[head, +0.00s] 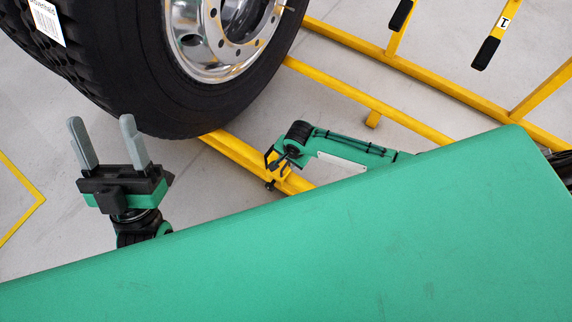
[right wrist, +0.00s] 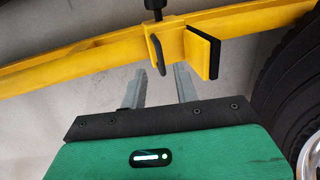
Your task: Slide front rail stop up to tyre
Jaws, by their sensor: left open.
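The front rail stop (right wrist: 201,52) is a yellow bracket with a black pad on the right, on a yellow rail (right wrist: 95,60) in the right wrist view. A black knob (right wrist: 153,4) and a dark bent lever (right wrist: 156,56) are on its left. The black tyre (right wrist: 268,85) is to the right, with a gap between pad and tyre. My right gripper (right wrist: 158,80) is open, fingers apart just below the lever and stop. In the head view the tyre (head: 120,85) stands at upper left. My left gripper (head: 102,142) is open and empty beside it.
The yellow frame (head: 400,68) runs across the upper right, with black-padded posts (head: 486,53). My large green body panel covers the lower part of the head view. Grey floor is clear at left, with a yellow floor line (head: 25,215).

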